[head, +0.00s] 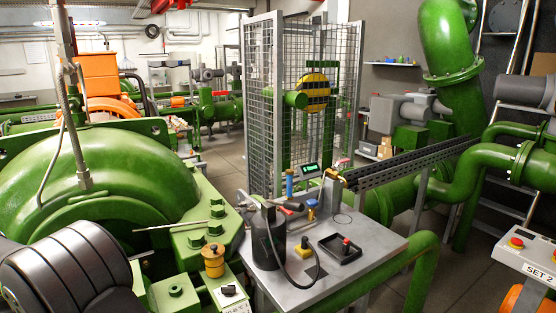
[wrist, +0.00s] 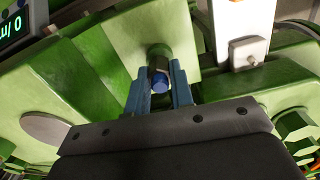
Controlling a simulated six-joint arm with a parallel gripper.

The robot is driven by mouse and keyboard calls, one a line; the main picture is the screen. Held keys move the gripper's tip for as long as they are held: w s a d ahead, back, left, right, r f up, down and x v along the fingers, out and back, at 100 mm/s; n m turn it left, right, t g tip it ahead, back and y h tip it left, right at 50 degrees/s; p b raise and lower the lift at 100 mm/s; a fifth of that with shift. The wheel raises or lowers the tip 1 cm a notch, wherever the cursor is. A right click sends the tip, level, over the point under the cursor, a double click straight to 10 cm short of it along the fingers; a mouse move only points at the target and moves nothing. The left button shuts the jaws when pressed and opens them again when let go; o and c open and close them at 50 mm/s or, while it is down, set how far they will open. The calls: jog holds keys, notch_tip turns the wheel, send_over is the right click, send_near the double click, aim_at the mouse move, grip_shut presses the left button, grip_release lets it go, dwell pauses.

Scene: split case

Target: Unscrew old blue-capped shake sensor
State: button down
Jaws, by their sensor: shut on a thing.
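In the wrist view, my gripper (wrist: 160,68) has two blue-grey fingers, one on each side of the blue-capped sensor (wrist: 160,84). The fingers are shut on it. The sensor has a round blue cap and a dark body, and stands against a green housing (wrist: 105,60). Its far end and thread are hidden, so I cannot tell how far it is screwed in. I cannot pick out my gripper or this sensor for certain in the head view. There, a red-capped part (head: 346,242) sits in a black tray (head: 340,256) on the grey table.
A mesh cage (head: 265,100) stands behind. In the wrist view, a white bracket (wrist: 243,30), a green hex nut (wrist: 294,123) and a display (wrist: 13,27) lie nearby.

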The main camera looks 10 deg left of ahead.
jog(key=shift+r, duration=0.2)
jog(key=shift+r, duration=1.9)
